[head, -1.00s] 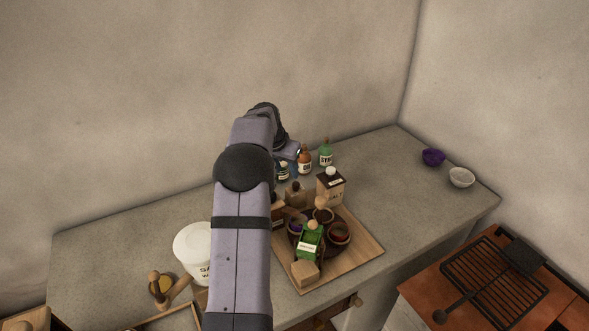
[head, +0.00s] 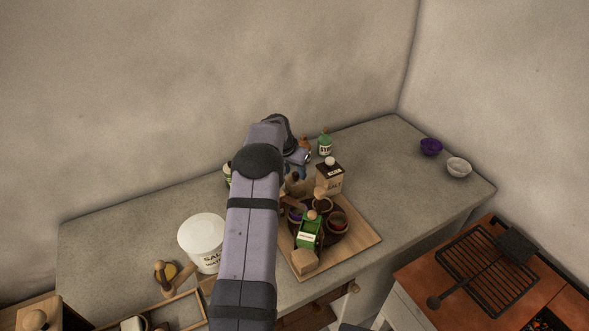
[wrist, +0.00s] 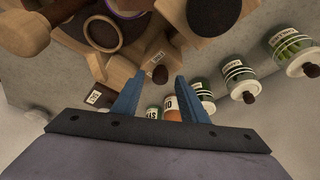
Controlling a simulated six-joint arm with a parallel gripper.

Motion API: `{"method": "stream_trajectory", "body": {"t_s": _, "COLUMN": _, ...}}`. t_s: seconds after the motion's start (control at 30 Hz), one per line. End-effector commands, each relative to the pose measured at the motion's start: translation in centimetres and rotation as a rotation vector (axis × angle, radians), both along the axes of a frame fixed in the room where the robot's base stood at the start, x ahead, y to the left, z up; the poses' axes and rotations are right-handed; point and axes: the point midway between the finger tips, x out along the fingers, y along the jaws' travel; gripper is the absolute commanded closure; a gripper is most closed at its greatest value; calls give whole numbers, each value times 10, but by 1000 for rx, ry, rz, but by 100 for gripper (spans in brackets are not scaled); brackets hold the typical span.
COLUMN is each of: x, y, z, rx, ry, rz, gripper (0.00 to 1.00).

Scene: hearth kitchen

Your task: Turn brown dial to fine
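I cannot clearly pick out the brown dial or any fine marking. A wooden board (head: 362,240) on the counter bears a dark round tray with small bowls, a green labelled box (head: 309,232) and a wooden ball-topped piece (head: 320,193). In the wrist view a dark brown knob (wrist: 160,74) shows on a wooden labelled body just beyond my fingertips; I cannot tell whether it is the dial. My gripper (wrist: 157,82) has its two blue fingers apart with nothing held between them. In the head view my gripper (head: 303,157) is above the back of the board, partly hidden by my arm.
A white salt tub (head: 202,240) is left of my arm. Purple (head: 431,147) and white (head: 459,167) bowls sit far right, with clear counter before them.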

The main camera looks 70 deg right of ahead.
Motion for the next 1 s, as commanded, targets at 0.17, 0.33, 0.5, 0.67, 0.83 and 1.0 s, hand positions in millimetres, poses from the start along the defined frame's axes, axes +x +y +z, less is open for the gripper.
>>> {"method": "stream_trajectory", "body": {"t_s": 0.17, "x": -1, "y": -2, "z": -5, "rx": 0, "ry": 0, "rz": 0, "gripper": 61}}
{"method": "stream_trajectory", "body": {"t_s": 0.33, "x": -1, "y": -2, "z": -5, "rx": 0, "ry": 0, "rz": 0, "gripper": 61}}
{"method": "stream_trajectory", "body": {"t_s": 0.5, "x": 0, "y": -2, "z": -5, "rx": 0, "ry": 0, "rz": 0, "gripper": 82}}
{"method": "stream_trajectory", "body": {"t_s": 0.67, "x": 0, "y": -2, "z": -5, "rx": 0, "ry": 0, "rz": 0, "gripper": 100}}
{"method": "stream_trajectory", "body": {"t_s": 0.83, "x": 0, "y": -2, "z": -6, "rx": 0, "ry": 0, "rz": -10, "gripper": 100}}
{"method": "stream_trajectory", "body": {"t_s": 1.0, "x": 1, "y": -2, "z": -7, "rx": -1, "ry": 0, "rz": -59, "gripper": 100}}
